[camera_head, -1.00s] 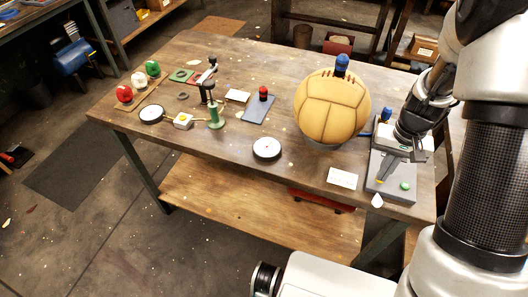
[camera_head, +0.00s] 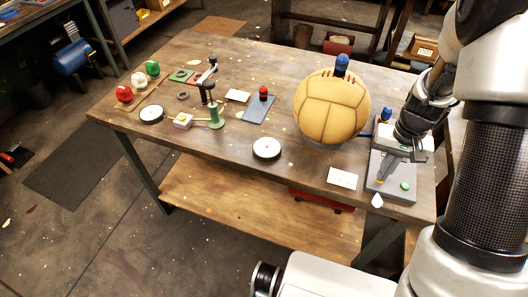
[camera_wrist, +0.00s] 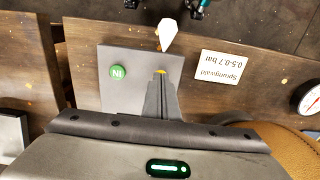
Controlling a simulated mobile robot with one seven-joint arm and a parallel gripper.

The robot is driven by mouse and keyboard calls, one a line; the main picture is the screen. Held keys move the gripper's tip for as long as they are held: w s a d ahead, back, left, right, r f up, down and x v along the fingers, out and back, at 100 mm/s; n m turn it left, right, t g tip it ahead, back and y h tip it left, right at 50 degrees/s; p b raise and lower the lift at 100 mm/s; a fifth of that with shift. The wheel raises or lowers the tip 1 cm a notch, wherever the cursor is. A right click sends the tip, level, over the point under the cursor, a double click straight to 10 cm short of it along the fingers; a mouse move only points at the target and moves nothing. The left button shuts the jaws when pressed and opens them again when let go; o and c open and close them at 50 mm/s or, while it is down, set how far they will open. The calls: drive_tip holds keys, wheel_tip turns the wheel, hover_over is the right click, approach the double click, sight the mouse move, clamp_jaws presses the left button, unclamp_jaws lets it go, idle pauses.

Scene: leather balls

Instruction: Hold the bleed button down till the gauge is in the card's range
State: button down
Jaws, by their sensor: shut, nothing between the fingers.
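A grey box (camera_head: 392,190) lies at the table's front right corner. It carries a green button (camera_wrist: 118,71) marked "IN" and a small yellow part (camera_wrist: 160,72), mostly hidden by my fingertips. My gripper (camera_wrist: 161,80) is shut and empty, its fingertips over the yellow part; I cannot tell whether they touch or press it. The white card (camera_wrist: 222,66) reads 0.5-0.7 bar and lies beside the box; it also shows in the head view (camera_head: 342,177). A round white gauge (camera_head: 267,148) lies left of the card; its reading is too small to tell.
A tan leather ball (camera_head: 331,106) with a blue fitting on top stands behind the card. A white drop-shaped piece (camera_head: 377,200) is at the box's front edge. Another dial (camera_head: 151,114), a green pump-like stand (camera_head: 215,115) and several coloured balls fill the left side.

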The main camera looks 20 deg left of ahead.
wheel_tip(320, 180, up, 6)
drive_tip(key=p, duration=0.4)
drive_tip(key=shift+p, duration=0.3)
idle(0.9)
